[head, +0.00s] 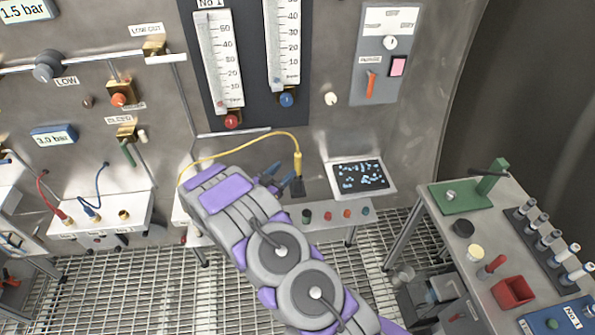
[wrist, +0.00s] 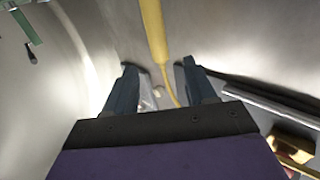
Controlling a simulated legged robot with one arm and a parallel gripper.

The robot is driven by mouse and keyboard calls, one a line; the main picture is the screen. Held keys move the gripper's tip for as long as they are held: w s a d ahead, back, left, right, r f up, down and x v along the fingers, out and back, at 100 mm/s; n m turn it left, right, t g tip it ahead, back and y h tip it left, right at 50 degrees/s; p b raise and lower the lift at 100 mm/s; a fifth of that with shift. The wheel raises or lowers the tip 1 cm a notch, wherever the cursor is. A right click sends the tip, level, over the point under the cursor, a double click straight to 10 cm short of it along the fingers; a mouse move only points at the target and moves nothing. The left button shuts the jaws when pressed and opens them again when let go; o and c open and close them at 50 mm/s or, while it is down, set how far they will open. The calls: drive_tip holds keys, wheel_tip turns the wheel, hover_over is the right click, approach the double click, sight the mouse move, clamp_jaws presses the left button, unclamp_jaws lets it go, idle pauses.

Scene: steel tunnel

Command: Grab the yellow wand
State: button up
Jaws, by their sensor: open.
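The yellow wand (head: 298,164) stands upright near the wall, its lower end at a small black block (head: 298,187). A yellow cable (head: 235,147) loops from its top to the left. My gripper (head: 280,177) is open and empty, just left of the wand in the head view. In the wrist view the wand (wrist: 153,32) shows beyond the gap between the fingertips of my gripper (wrist: 158,67), with the cable running down between them. The wand's exact distance from the fingers is hard to tell.
A tablet-like screen (head: 360,176) sits right of the wand. Gauges (head: 219,62) and a switch panel (head: 389,55) are on the wall. A side bench (head: 432,205) at the right holds a red bin (head: 512,291) and several bottles. Grated floor (head: 215,290) lies below.

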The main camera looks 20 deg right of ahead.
sight(295, 161)
drive_tip(key=x, duration=0.2)
drive_tip(key=shift+w+d, duration=0.25)
drive_tip(key=shift+d, duration=0.05)
drive_tip(key=shift+w+d+f, duration=0.1)
drive_tip(key=shift+d, duration=0.4)
drive_tip(key=shift+b+x, duration=0.75)
drive_tip(key=shift+x, duration=1.6)
drive_tip(key=shift+f, duration=0.15)
clamp_jaws()
